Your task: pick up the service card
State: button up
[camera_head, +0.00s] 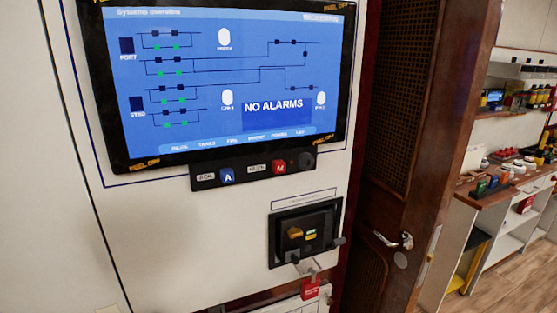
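I cannot pick out the service card for certain. A small red tag (311,289) with a pale marking hangs under the black breaker unit (305,233) at the lower middle. It may be the card, but its print is too small to read. A pale piece lies just above the tag, between it and the unit. The unit's recessed face has an orange-brown part and a small green and yellow indicator. My gripper is not in view.
A wall screen (215,75) reads "NO ALARMS". A knob strip (252,168) sits below it. A brown door (405,150) with a metal handle (394,240) stands right of the panel. Beyond it are a cluttered workbench (500,180) and open wooden floor (515,285).

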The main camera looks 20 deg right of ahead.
aim_at(505, 176)
jog(key=k+l, duration=0.1)
jog(key=l, duration=1.65)
jog(key=k+l, duration=0.15)
jog(key=l, duration=0.7)
jog(key=k+l, duration=0.1)
jog(key=l, duration=0.75)
jog(key=i+l, duration=0.2)
jog(key=l, duration=0.2)
jog(key=i+l, duration=0.2)
jog(key=l, duration=0.15)
jog(key=i+l, duration=0.15)
jog(key=l, duration=0.25)
jog(key=i+l, duration=0.2)
jog(key=l, duration=0.2)
jog(key=i+l, duration=0.2)
jog(key=l, duration=0.15)
jog(key=i+l, duration=0.2)
jog(key=l, duration=0.2)
jog(key=i+l, duration=0.2)
jog(key=l, duration=0.2)
